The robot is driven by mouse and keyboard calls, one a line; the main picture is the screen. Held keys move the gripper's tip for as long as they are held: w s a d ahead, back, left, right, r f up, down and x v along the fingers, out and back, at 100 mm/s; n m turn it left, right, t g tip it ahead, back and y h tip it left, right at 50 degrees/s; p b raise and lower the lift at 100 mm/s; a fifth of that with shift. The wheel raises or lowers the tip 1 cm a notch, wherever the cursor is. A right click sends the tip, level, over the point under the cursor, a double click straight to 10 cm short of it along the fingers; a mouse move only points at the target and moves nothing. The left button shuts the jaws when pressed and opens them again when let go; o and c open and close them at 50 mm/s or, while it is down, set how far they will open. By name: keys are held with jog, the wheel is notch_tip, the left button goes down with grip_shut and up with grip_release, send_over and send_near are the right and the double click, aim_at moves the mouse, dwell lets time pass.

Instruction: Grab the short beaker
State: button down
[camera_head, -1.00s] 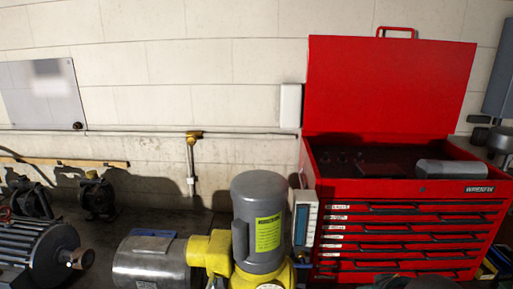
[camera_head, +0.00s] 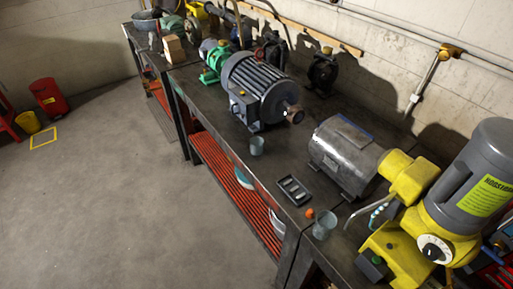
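Two clear beakers stand on the dark workbench (camera_head: 225,118). One beaker (camera_head: 257,146) is near the bench's front edge, in front of the large grey motor. The other beaker (camera_head: 324,225) is closer to me, beside a small orange object (camera_head: 309,213) and left of the yellow machine. It looks larger in the picture, but I cannot tell for sure which beaker is shorter. My gripper is not in view.
A grey finned motor (camera_head: 261,88), a silver motor (camera_head: 344,155) and a yellow-and-grey machine (camera_head: 405,255) crowd the bench. A small dark tray (camera_head: 293,190) lies between the beakers. The floor (camera_head: 130,200) in front is clear. A red bin (camera_head: 48,97) stands far left.

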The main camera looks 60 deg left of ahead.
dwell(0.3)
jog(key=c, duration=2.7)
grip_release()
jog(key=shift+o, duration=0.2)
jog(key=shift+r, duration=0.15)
